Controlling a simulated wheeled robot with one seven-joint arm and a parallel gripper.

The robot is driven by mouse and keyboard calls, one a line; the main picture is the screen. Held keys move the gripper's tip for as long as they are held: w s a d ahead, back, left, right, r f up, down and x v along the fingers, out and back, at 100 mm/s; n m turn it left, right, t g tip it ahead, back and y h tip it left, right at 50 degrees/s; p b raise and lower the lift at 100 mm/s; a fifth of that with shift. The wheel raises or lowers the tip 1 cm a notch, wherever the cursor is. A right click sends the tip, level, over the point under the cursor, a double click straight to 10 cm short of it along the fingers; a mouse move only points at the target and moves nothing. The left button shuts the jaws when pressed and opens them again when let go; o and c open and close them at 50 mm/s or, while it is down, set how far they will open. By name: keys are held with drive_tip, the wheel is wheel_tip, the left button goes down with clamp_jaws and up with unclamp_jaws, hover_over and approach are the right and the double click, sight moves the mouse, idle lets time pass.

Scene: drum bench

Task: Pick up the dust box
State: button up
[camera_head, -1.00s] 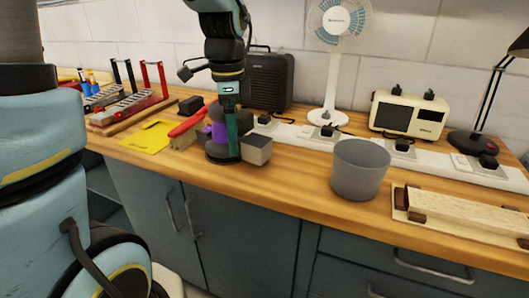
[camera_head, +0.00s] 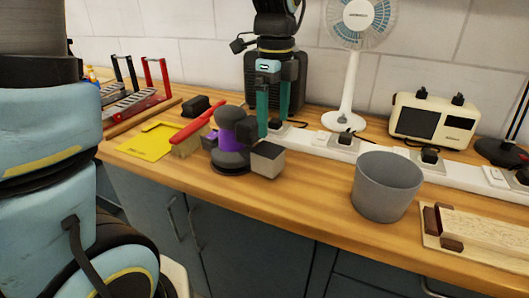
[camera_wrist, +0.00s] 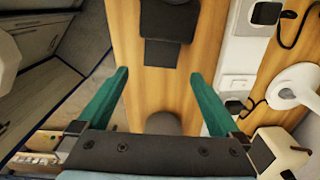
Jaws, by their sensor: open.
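In the wrist view the dust box (camera_wrist: 160,53) shows as a dark block below the darker sander body (camera_wrist: 168,20). My gripper (camera_head: 273,126) has two green fingers, spread apart and empty, pointing down above and slightly behind the dust box. In the wrist view the open fingers (camera_wrist: 159,73) flank the line of the dust box, which lies just beyond their tips.
A grey bucket (camera_head: 387,186) stands right of the dust box. A white power strip (camera_head: 330,146) with plugs runs behind, near a fan (camera_head: 348,90) and a dark speaker-like box (camera_head: 293,76). A brush with red handle (camera_head: 196,124) lies left of the sander.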

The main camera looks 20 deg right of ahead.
sight(273, 150)
drive_tip(key=shift+w+d+f, duration=0.15)
drive_tip(key=shift+f, duration=0.1)
wheel_tip(273, 150, down, 5)
drive_tip(key=shift+p, duration=0.35)
drive_tip(key=shift+a+f+p, duration=0.2)
drive_tip(key=shift+f+p, duration=0.6)
drive_tip(key=shift+f, duration=1.8)
drive_tip(key=c, duration=1.1)
drive_tip(key=shift+r+b, duration=0.15)
drive_tip(key=shift+b, duration=0.3)
